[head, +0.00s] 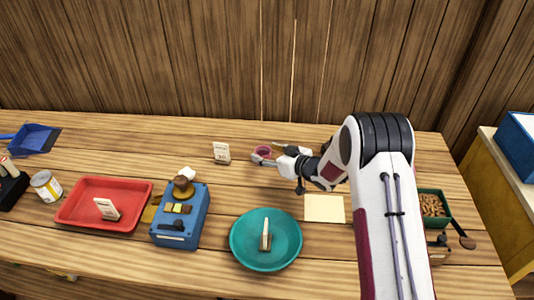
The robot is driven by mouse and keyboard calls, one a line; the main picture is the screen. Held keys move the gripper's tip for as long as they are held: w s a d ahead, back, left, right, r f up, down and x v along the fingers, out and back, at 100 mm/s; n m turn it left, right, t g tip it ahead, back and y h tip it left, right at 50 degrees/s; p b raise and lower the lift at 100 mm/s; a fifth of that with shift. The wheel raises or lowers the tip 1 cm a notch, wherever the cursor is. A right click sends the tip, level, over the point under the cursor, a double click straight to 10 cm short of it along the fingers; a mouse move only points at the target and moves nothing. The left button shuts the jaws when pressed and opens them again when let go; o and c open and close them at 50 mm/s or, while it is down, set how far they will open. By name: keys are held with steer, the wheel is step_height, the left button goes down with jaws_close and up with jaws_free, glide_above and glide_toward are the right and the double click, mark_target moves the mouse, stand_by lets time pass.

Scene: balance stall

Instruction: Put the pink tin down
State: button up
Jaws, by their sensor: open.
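The small pink tin (263,151) stands on the wooden table toward its back, right of a white card marked with a number. My gripper (267,155) is open, with its fingertips at the tin. One finger lies along the tin's near side and the other is behind it to the right. The tin seems to rest on the table top, but I cannot tell whether a finger touches it.
A white number card (221,153) stands left of the tin. In front are a blue scale (181,222), a red tray (75,207), a teal plate (245,250) and a cream paper square (324,208). A green box (434,222) of brown pieces is right of my arm.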

steer(key=v, duration=1.1)
steer(key=shift+s+d, duration=0.2)
steer(key=shift+d, duration=0.05)
stand_by(0.3)
steer(key=shift+r, duration=0.1)
steer(key=d+r+m+t+h, duration=0.25)
steer(key=d+r+h, duration=0.35)
steer(key=d+r, duration=0.5)
steer(key=s+d+r+m+g+h, duration=0.25)
steer(key=s+d+r, duration=0.35)
steer(key=s+r, duration=0.3)
steer(key=s+r+m+g, duration=0.1)
steer(key=s+m+g, duration=0.2)
steer(key=s, duration=2.9)
steer(key=shift+s+a+m+g+h, duration=0.15)
steer(key=shift+s+m+g+h, duration=0.05)
steer(key=shift+m+g+h, duration=0.25)
